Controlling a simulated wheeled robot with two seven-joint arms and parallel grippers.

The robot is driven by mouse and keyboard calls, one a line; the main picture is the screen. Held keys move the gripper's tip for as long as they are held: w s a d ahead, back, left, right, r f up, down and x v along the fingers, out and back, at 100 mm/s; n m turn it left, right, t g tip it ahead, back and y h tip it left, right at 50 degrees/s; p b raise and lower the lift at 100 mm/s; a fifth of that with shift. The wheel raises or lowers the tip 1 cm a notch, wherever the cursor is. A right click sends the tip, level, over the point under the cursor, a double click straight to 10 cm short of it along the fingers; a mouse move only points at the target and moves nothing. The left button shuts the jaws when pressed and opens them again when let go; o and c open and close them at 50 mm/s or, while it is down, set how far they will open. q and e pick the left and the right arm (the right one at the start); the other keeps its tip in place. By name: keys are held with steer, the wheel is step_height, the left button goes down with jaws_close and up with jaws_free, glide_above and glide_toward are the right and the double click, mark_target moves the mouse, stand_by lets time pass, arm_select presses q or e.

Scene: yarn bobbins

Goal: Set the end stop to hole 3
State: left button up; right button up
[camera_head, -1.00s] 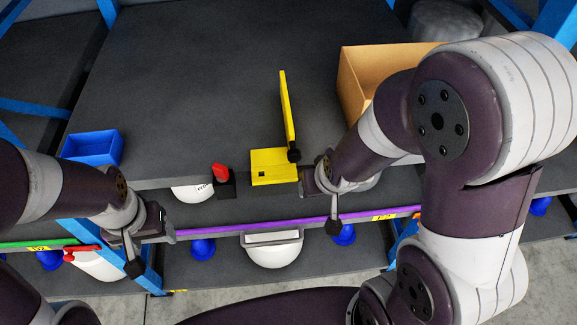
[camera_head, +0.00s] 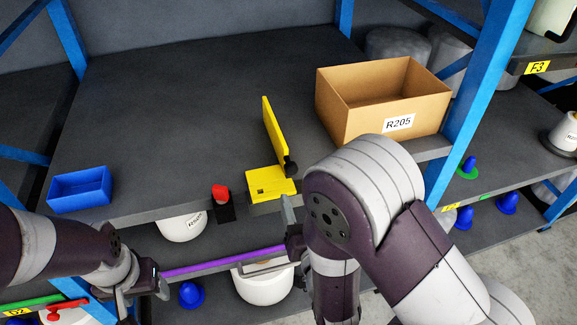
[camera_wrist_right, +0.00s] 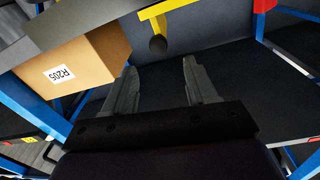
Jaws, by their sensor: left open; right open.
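A yellow fixture sits at the shelf's front edge: a flat yellow block (camera_head: 268,181) with a small dark hole, and a tall thin yellow plate (camera_head: 273,132) rising behind it. A black knob (camera_head: 290,168) is at the plate's right end; the knob (camera_wrist_right: 158,44) also shows beyond my fingers in the right wrist view. Which part is the end stop, and any hole numbers, I cannot tell. My right gripper (camera_head: 277,238) is open and empty, just in front of and below the block; its fingers (camera_wrist_right: 160,85) are apart. My left gripper (camera_head: 143,297) is open, low at the left.
A red-topped black piece (camera_head: 221,196) stands left of the block. A blue bin (camera_head: 80,189) is at the shelf's left; a cardboard box (camera_head: 385,100) labelled R205 is at the right. A purple rail (camera_head: 220,262) runs below. Blue uprights (camera_head: 480,90) flank the shelf. The shelf's middle is clear.

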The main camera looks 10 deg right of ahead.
mark_target(289, 160)
steer(key=w+p, duration=0.1)
steer(key=w, duration=0.4)
steer(key=w+p, duration=0.1)
steer(key=w, duration=0.5)
steer(key=shift+w+d+r, duration=0.1)
steer(key=shift+w+d, duration=0.05)
steer(key=shift+d, duration=0.05)
steer(key=shift+w, duration=0.65)
steer(key=shift+c, duration=0.3)
jaws_close()
steer(key=shift+d, duration=0.1)
